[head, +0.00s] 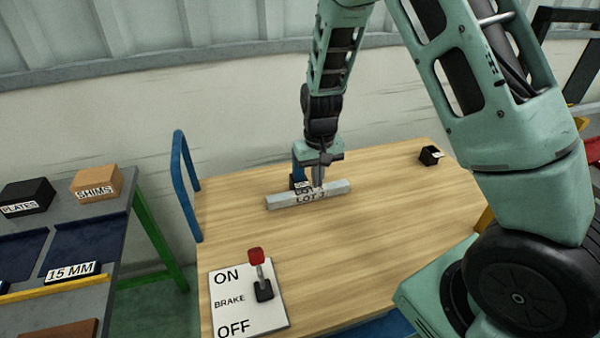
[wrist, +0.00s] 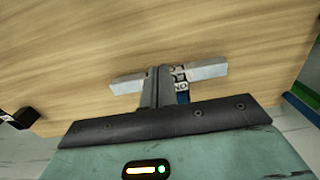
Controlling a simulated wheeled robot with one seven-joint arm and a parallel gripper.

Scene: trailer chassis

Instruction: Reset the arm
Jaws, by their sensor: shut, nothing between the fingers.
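My gripper (head: 318,184) points down over the wooden table top, at a grey bar (head: 335,188) with a lot label on its front. In the wrist view my gripper's fingers (wrist: 155,72) are together with nothing between them, and they cover the middle of the bar (wrist: 208,70). Whether the fingertips touch the bar cannot be told. A small black labelled piece with blue beside it stands right behind the bar, partly hidden by the fingers. My arm reaches in from the upper right of the head view.
A brake lever (head: 259,272) with a red knob stands on an ON/OFF plate at the table's front left. A blue rail (head: 183,180) rises at the left edge. A small black box (head: 430,156) sits at the back right. The table's middle front is clear.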

